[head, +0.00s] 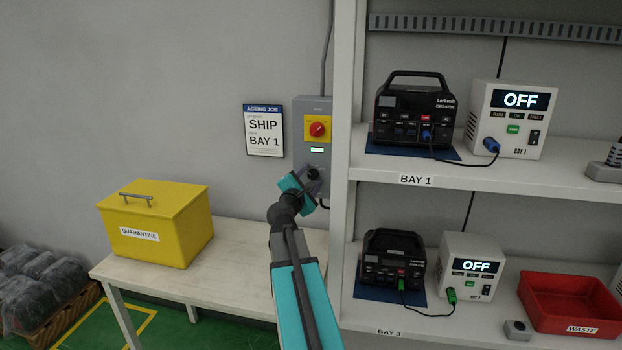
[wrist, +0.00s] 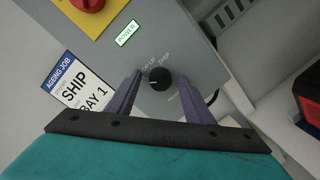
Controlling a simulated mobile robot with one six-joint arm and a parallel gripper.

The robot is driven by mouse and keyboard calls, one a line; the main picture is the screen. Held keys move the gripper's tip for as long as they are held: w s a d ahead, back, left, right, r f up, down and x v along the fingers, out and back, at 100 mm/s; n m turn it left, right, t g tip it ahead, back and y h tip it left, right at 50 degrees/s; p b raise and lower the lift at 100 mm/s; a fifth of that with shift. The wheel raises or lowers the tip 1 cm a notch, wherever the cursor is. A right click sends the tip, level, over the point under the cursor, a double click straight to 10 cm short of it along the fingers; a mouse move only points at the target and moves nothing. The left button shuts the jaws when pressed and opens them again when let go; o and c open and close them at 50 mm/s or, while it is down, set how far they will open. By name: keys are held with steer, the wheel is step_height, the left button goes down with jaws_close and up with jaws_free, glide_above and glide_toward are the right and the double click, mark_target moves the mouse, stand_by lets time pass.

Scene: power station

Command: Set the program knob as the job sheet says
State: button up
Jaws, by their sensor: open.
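The job sheet (head: 265,130) on the wall reads "AGEING JOB", "SHIP" and "BAY 1"; it also shows tilted in the wrist view (wrist: 77,92). The grey control box (head: 312,106) is right of it. The black program knob (wrist: 160,79) sits on the lower part of the box, with small print around it; one word looks like "SHIP", the rest is hard to read. My gripper (wrist: 162,88) is open, its two purple fingers on either side of the knob in the picture. I cannot tell whether they touch it. In the head view, my gripper (head: 308,184) is just below the knob (head: 313,173).
A red rotary switch (head: 317,129) on yellow and a lit green "POWER" lamp (wrist: 128,34) are above the knob. The shelf post (head: 343,130) stands close on the right. A yellow quarantine box (head: 160,222) sits on the bench (head: 235,265). Bay 1's tester display (head: 521,100) reads OFF.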

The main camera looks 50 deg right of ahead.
steer(key=c, duration=1)
steer(key=shift+c, duration=0.2)
steer(key=shift+m+b, duration=0.3)
steer(key=shift+b, duration=0.05)
steer(key=m+b, duration=0.4)
steer(key=shift+f+m+y, duration=0.15)
steer(key=shift+m+y, duration=0.15)
steer(key=m+b, duration=0.3)
steer(key=m, duration=0.1)
steer(key=shift+b, duration=0.3)
steer(key=m+y+b, duration=0.1)
steer(key=m+b, duration=0.3)
steer(key=m, duration=0.1)
steer(key=shift+s+d+t, duration=0.1)
steer(key=shift+t, duration=0.3)
steer(key=m+b, duration=0.3)
steer(key=m, duration=0.1)
steer(key=shift+t+y, duration=0.3)
steer(key=shift+m, duration=0.3)
